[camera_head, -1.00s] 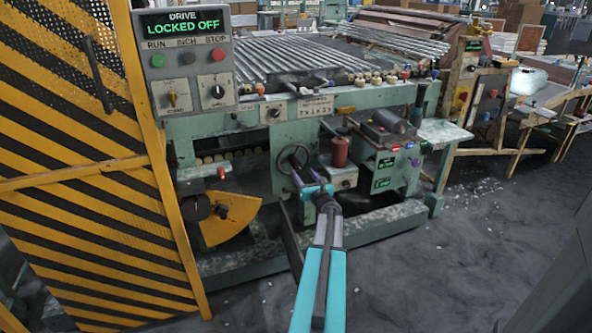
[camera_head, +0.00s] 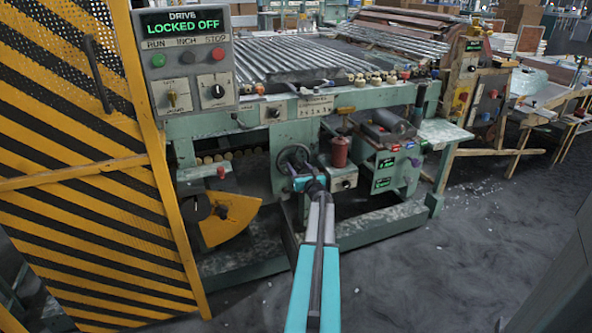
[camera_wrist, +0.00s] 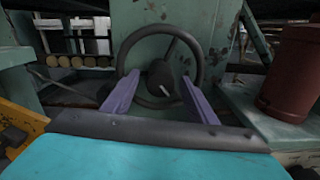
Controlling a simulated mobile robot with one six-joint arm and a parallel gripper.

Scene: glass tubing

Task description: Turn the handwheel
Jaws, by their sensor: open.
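The handwheel (camera_head: 296,152) is a dark round rim on the green machine's front, partly hidden by my gripper in the head view. In the wrist view the handwheel (camera_wrist: 122,61) stands upright ahead, with a dark hub and a light mark on it. My gripper (camera_head: 296,170) is right in front of the wheel. Its two purple fingers (camera_wrist: 157,88) are spread apart with nothing held between them. They reach toward the lower left and lower right of the rim, with the hub seen between them. I cannot tell whether they touch the rim.
A dark red canister (camera_head: 339,151) stands close to the right of the wheel; it also shows in the wrist view (camera_wrist: 294,75). A yellow-and-black striped guard (camera_head: 80,200) is at the left. A panel (camera_head: 186,58) reads "DRIVE LOCKED OFF". A yellow sector plate (camera_head: 228,218) sits lower left.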

